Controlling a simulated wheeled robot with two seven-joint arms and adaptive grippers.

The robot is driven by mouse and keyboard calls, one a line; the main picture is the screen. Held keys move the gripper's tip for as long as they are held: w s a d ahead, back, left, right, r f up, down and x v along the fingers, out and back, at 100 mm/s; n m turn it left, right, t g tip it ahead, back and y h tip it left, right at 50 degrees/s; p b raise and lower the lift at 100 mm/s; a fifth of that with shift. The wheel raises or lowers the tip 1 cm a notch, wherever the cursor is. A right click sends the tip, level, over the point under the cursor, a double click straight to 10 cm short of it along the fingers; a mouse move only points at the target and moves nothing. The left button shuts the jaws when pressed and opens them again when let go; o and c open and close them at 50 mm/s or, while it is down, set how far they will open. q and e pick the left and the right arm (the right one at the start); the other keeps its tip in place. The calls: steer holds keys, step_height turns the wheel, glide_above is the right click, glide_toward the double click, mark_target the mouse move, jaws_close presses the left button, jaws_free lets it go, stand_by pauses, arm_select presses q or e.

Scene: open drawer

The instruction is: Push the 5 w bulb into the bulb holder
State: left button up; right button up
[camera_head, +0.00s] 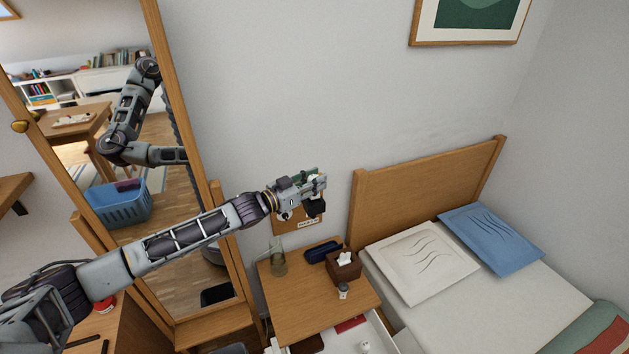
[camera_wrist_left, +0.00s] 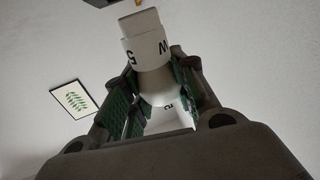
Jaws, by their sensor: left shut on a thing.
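My left gripper (camera_head: 314,184) is raised by the wall above the nightstand. In the left wrist view its green-padded fingers (camera_wrist_left: 155,95) are shut on a white bulb marked 5 W (camera_wrist_left: 148,48). The bulb's narrow end points away from the palm, toward the top of that view. In the head view I cannot make the bulb out behind the fingers. A board with a label (camera_head: 308,223) is on the wall behind the gripper and partly covered by it. A dark piece (camera_wrist_left: 100,2) is cut off at the wrist view's top edge; I cannot tell whether it is the holder.
The nightstand (camera_head: 284,304) bears a glass (camera_head: 278,262), a dark blue case (camera_head: 323,251) and a tissue box (camera_head: 344,266). Its open drawer (camera_head: 382,334) holds a white round item (camera_head: 365,347). A mirror (camera_head: 182,262) stands left, a bed (camera_head: 460,300) right.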

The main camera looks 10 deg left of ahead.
arm_select(q)
steer(key=shift+p, duration=0.6)
stand_by(0.8)
steer(key=shift+f+b, duration=0.6)
steer(key=shift+f, duration=0.65)
stand_by(0.9)
steer(key=o, duration=1)
steer(key=shift+v, duration=6.05)
steer(key=shift+d, duration=0.1)
